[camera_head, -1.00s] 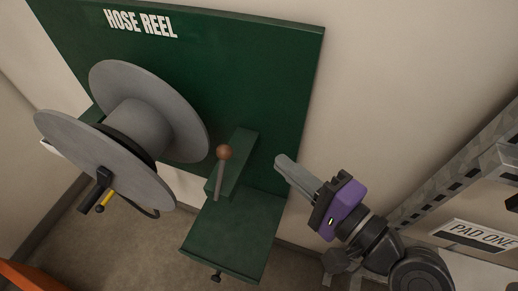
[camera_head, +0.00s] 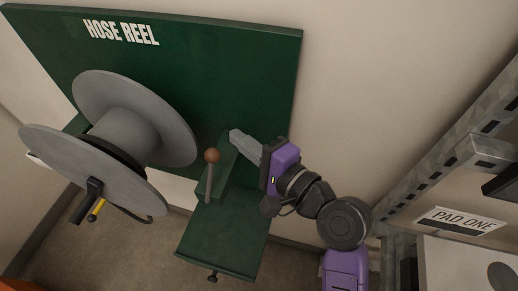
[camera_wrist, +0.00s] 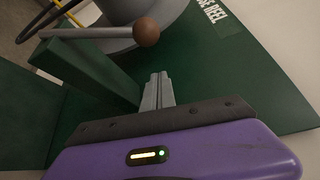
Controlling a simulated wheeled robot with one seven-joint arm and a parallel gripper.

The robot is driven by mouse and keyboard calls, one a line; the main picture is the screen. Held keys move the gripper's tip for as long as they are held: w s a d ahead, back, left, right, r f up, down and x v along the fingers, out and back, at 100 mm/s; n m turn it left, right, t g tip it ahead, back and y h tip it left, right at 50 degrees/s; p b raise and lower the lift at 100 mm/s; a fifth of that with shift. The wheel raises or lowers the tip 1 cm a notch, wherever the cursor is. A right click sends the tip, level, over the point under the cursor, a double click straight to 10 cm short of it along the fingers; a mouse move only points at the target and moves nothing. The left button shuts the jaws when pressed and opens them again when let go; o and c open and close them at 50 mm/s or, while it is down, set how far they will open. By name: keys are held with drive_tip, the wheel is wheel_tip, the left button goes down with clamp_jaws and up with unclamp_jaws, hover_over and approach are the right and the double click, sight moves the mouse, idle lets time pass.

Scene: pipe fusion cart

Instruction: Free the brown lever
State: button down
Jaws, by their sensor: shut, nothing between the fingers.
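The brown lever is a grey rod topped by a brown ball (camera_head: 212,156), standing on a green block beside the reel in the head view. The brown ball also shows in the wrist view (camera_wrist: 146,31), with its grey rod running left. My gripper (camera_head: 236,137) is shut and empty. In the head view its fingertips appear just up and right of the ball, in front of the green panel. In the wrist view the closed fingers (camera_wrist: 158,84) point toward the ball, with a visible gap between them. The lever's base is partly hidden.
A grey hose reel (camera_head: 125,135) with a black and yellow crank (camera_head: 93,205) stands left of the lever. A green shelf (camera_head: 222,238) with a small knob (camera_head: 213,277) lies below.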

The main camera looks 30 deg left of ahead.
drive_tip(key=s, duration=0.2)
drive_tip(key=s+p, duration=0.1)
drive_tip(key=s, duration=0.1)
drive_tip(key=shift+r, duration=0.4)
drive_tip(key=shift+a, duration=0.1)
